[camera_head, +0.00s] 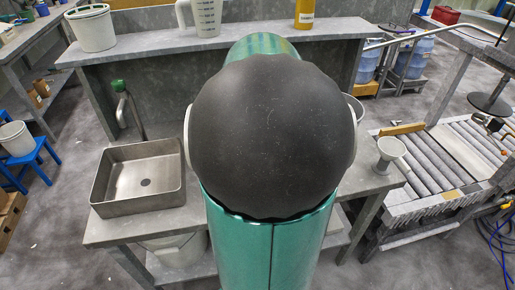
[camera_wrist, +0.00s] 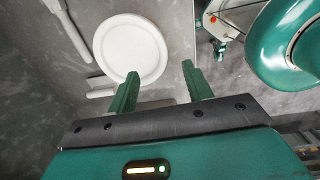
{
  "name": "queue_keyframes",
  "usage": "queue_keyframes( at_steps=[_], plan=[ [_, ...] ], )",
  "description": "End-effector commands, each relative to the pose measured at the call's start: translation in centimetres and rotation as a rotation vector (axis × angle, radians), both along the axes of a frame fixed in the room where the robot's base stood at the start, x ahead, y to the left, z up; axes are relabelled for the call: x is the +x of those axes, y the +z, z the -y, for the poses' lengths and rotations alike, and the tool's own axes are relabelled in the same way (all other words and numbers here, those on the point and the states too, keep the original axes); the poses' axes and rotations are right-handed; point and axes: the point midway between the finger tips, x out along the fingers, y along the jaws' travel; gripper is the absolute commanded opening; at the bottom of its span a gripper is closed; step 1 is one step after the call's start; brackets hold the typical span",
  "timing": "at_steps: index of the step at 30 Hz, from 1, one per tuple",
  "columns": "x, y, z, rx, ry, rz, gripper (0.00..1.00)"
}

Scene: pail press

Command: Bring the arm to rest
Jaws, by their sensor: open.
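My gripper (camera_wrist: 160,72) is open, with two green fingers apart and nothing seen between them in the wrist view. A round white lid or pail top (camera_wrist: 130,47) lies beyond the fingertips, mostly to the left. The left finger overlaps its lower edge in the picture; I cannot tell whether they touch. In the head view my green and black arm fills the middle and hides my gripper and much of the bench (camera_head: 108,232).
A steel sink (camera_head: 140,180) with a tap is at the left of the bench. A white pail (camera_head: 92,28), a measuring jug (camera_head: 203,17) and a yellow bottle (camera_head: 305,13) stand on the back shelf. A white funnel-like cup (camera_head: 389,154) stands at right, beside a roller conveyor (camera_head: 455,160).

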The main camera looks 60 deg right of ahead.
Motion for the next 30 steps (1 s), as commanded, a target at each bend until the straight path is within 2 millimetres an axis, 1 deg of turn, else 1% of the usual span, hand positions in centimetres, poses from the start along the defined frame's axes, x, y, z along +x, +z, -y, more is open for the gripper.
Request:
queue_keyframes(
  at_steps=[3,26,29,30],
  plan=[
    [0.0,0.4,0.0,-0.001,0.000,0.001,0.50],
    [0.0,0.4,-0.1,-0.001,-0.001,0.001,0.50],
    [0.8,0.7,-0.9,-0.010,-0.014,0.007,0.50],
    [1.4,1.1,-1.7,-0.017,-0.026,0.014,0.50]
  ],
)
